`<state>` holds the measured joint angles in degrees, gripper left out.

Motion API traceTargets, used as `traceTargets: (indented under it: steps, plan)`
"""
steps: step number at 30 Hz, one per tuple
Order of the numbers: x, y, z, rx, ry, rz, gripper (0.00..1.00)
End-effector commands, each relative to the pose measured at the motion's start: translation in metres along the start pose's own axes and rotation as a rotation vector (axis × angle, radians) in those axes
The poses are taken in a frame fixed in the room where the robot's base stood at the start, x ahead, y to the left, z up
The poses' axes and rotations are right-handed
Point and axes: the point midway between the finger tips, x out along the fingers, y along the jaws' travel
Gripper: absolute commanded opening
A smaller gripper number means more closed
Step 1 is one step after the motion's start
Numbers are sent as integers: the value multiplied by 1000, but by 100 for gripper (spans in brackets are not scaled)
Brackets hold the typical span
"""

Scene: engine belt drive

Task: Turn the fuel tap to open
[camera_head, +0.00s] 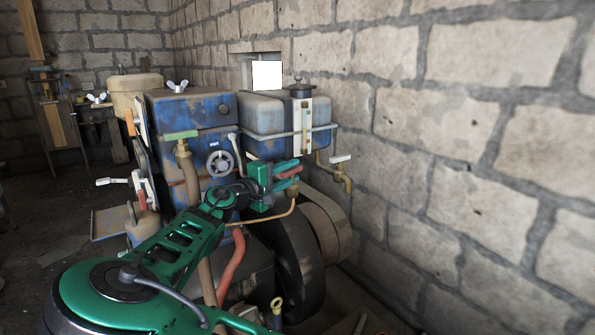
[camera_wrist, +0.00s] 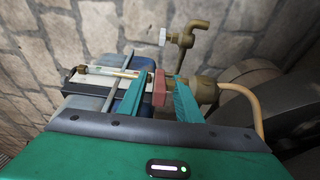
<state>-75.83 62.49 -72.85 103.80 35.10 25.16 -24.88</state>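My gripper (camera_head: 291,174) is in front of the blue fuel tank (camera_head: 263,113), below its front face. A small red lever (camera_head: 289,173) shows between its fingers. In the wrist view the two teal fingers (camera_wrist: 160,92) stand apart on either side of the red lever (camera_wrist: 159,88). The lever is close to the left finger, with a gap towards the right finger. I cannot tell whether the left finger touches it. Just behind is a brass tap body (camera_wrist: 205,89), from which a copper pipe (camera_wrist: 240,92) curves away. The fingers partly hide the tap.
A second brass tap with a pale handle (camera_head: 341,159) hangs right of my gripper, near the stone wall (camera_head: 460,150). A dark flywheel (camera_head: 298,262) and a red hose (camera_head: 232,265) lie below.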

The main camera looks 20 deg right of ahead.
Motion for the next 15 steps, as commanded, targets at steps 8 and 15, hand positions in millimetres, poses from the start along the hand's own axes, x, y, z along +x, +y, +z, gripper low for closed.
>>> traceTargets:
  steps: [8, 15]
  plan:
    - [38, 0, 1, -1, -3, 0, 31]
    - [46, 0, 1, 0, -2, 0, 31]
